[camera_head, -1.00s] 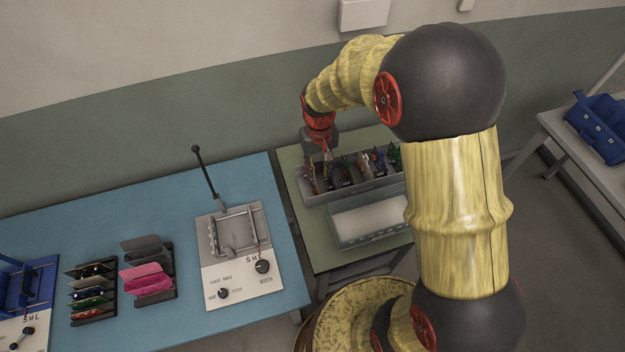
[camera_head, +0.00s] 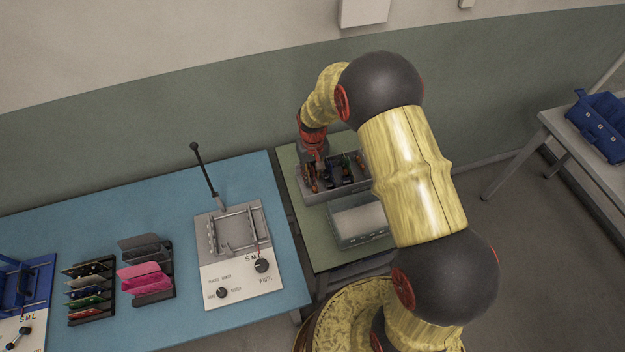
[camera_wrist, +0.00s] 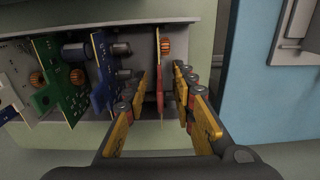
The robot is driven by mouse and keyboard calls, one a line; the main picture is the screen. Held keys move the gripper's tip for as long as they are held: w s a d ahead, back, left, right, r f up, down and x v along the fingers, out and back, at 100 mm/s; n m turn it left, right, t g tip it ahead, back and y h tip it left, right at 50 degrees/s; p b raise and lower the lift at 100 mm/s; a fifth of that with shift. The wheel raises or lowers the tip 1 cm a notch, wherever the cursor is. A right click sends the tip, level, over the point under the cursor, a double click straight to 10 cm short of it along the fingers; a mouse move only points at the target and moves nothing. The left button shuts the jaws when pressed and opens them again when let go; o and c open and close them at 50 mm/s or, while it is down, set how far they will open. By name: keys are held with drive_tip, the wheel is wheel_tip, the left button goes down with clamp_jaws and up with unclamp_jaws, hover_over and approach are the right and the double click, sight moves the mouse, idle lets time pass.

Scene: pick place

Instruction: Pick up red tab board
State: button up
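In the wrist view a red board (camera_wrist: 159,72) stands on edge in the grey bin at the right end of a row of boards. Its face is nearly edge-on to the camera. My gripper (camera_wrist: 172,88) is open, with one yellow-and-red finger on each side of the red board. I see gaps between the fingers and the board; the right finger is nearer to it. In the head view my gripper (camera_head: 314,160) is over the left end of the bin, and the board there is mostly hidden by it.
A blue board (camera_wrist: 102,72) and a green board (camera_wrist: 62,82) stand left of the red one in the grey bin (camera_head: 322,196). A clear-sided tray (camera_head: 345,238) sits in front. The blue table (camera_head: 130,215) holds a lever press (camera_head: 232,235) and board racks (camera_head: 150,270).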

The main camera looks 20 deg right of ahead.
drive_tip(key=shift+f, duration=0.85)
drive_tip(key=shift+c, duration=0.5)
clamp_jaws()
